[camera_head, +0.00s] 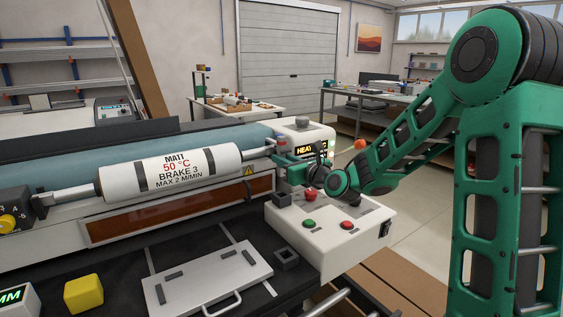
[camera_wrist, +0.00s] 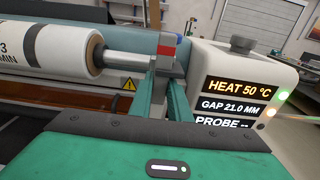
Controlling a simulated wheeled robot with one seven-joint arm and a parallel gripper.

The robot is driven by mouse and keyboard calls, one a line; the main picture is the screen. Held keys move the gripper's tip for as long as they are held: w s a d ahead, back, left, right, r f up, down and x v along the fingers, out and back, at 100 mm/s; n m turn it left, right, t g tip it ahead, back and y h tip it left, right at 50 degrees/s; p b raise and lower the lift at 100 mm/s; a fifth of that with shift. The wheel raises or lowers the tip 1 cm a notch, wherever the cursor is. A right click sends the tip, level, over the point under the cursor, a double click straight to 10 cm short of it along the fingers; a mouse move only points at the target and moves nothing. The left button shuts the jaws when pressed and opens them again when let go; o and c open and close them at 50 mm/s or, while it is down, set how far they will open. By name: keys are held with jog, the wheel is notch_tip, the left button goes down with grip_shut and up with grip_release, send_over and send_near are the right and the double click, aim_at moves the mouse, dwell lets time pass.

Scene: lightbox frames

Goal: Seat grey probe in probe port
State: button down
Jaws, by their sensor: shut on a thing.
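My gripper (camera_wrist: 166,78) is at the right end of the white roller, beside the grey display housing. Its green fingers are closed on a small grey block (camera_wrist: 169,66), which looks like the grey probe. A red patch and a blue-grey patch show at the block's top, and I cannot tell whether they belong to it. My gripper also shows in the head view (camera_head: 287,152), where it hides most of the held thing. The display (camera_wrist: 236,106) reads HEAT 50 °C, GAP 21.0 MM and PROBE --. I cannot make out the probe port for certain.
The white roller (camera_head: 170,171) lies along the machine, its shaft end close to my fingers. A white control box (camera_head: 330,236) with red and green buttons stands below my gripper. A metal plate (camera_head: 207,277), a yellow cube (camera_head: 84,294) and a dark square socket (camera_head: 286,259) are in front.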

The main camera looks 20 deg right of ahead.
jog(key=shift+s, duration=0.1)
jog(key=shift+f, duration=2.85)
jog(key=shift+s, duration=0.1)
jog(key=shift+f, duration=2.25)
jog(key=c, duration=1.6)
grip_release()
